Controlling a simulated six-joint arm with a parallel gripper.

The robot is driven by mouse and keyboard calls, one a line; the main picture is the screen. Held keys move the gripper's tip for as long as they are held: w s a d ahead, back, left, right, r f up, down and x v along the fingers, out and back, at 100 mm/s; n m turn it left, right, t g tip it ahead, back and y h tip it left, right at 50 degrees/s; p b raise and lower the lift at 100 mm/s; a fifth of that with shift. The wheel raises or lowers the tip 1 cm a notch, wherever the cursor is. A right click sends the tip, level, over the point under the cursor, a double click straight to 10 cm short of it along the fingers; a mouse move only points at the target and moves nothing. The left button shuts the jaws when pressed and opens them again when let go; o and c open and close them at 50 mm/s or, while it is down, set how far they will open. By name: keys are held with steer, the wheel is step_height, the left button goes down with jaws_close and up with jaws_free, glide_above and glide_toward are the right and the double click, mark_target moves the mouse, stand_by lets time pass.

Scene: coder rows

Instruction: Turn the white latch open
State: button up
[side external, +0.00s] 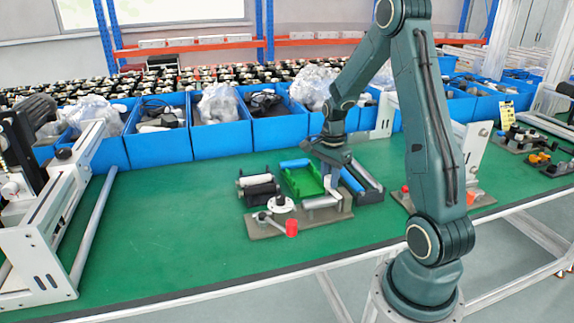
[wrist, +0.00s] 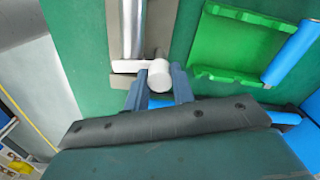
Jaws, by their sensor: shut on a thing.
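The white latch (wrist: 158,73) shows in the wrist view as a rounded white knob joined to a flat white piece at the end of a silver cylinder (wrist: 131,28). My gripper (wrist: 159,80) has one dark blue finger on each side of the knob and is shut on it. In the side external view my gripper (side external: 331,184) points down over the silver cylinder (side external: 320,202), which lies on a tan base plate (side external: 330,217). The latch itself is hard to make out there, behind and between the fingers.
A green holder (side external: 301,180) and a blue cylinder (side external: 295,163) lie close behind my gripper. A red knob (side external: 291,228) and a white disc (side external: 283,204) stand to the left on the base plate. Blue bins (side external: 222,138) line the back.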

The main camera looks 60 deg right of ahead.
steer(key=n, duration=0.3)
steer(key=shift+n, duration=0.4)
steer(key=n, duration=0.4)
steer(key=shift+n, duration=0.3)
steer(key=n, duration=0.4)
steer(key=shift+n, duration=2.2)
steer(key=o, duration=1)
steer(key=shift+r, duration=0.15)
